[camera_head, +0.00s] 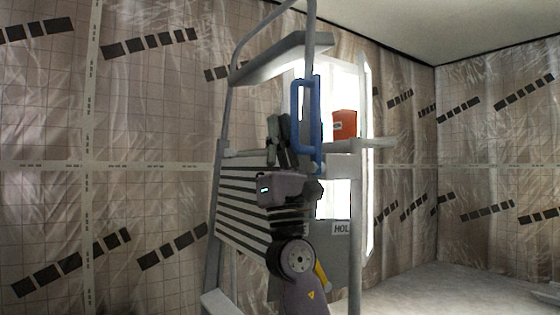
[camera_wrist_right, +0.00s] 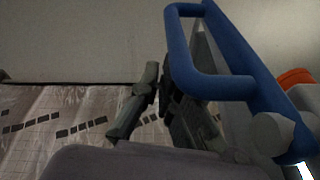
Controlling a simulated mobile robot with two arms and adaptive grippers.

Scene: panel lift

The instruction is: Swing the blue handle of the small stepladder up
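The small stepladder (camera_head: 219,185) stands in the middle of the head view, with grey rails. Its blue handle (camera_head: 316,110) is a long upright loop at the ladder's right side. In the right wrist view the blue handle (camera_wrist_right: 215,86) fills the upper right. My right gripper (camera_head: 279,138) is just left of the handle, fingers pointing up. In the right wrist view its fingertips (camera_wrist_right: 158,80) come close together beside the loop's near bar, with nothing seen between them. The bar partly covers one finger; I cannot tell whether they touch. My left gripper is out of view.
An orange container (camera_head: 344,125) stands right of the handle, on a ledge of the ladder. A bright panel (camera_head: 366,200) glows behind. Plastic-sheeted walls (camera_head: 150,120) surround the place. The floor (camera_head: 450,285) at the right is clear.

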